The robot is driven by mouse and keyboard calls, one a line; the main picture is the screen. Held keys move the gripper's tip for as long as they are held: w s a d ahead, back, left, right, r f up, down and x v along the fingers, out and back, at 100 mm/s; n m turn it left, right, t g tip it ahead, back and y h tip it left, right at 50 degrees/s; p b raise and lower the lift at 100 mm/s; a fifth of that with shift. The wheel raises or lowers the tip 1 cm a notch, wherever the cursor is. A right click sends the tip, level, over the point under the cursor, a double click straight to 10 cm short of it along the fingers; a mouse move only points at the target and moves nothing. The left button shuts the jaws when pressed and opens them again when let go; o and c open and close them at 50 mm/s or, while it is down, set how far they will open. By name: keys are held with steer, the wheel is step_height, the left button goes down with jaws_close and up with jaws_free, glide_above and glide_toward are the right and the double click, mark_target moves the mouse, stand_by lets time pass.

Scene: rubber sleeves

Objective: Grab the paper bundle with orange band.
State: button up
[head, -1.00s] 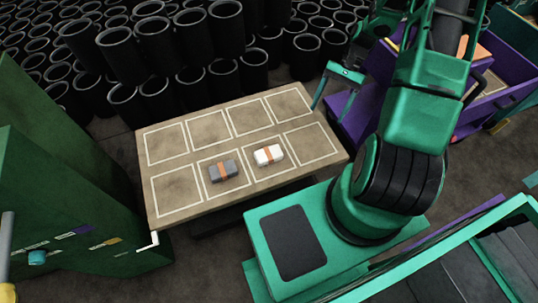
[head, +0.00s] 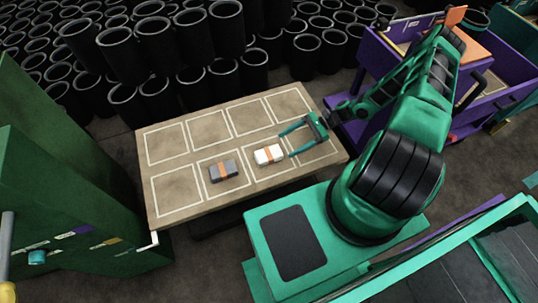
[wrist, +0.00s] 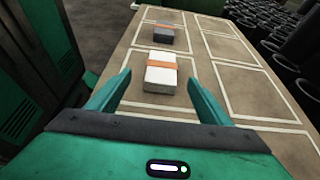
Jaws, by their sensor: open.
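The white paper bundle with an orange band (head: 268,154) lies flat in a front-row square of the table, right of a grey bundle. In the wrist view the white bundle (wrist: 160,76) lies ahead of and between my fingers, apart from them. My gripper (head: 285,144) is open and empty, just right of the white bundle, with its fingers pointing left toward it. In the wrist view my gripper (wrist: 160,85) shows both fingers spread wider than the bundle.
A grey bundle with an orange band (head: 223,171) lies in the square to the left; it also shows farther off in the wrist view (wrist: 164,34). The table (head: 190,148) has several empty marked squares. A green cabinet (head: 70,190) stands left, a purple cart (head: 385,75) right, black tubes (head: 225,80) behind.

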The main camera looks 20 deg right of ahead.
mark_target(269, 153)
steer(key=x, duration=0.5)
steer(key=shift+a, duration=0.1)
steer(key=shift+w+x, duration=0.1)
steer(key=shift+x, duration=1.25)
steer(key=shift+w+x, duration=0.15)
steer(key=shift+x, duration=1.2)
steer(key=shift+r, duration=0.2)
steer(key=c, duration=1.2)
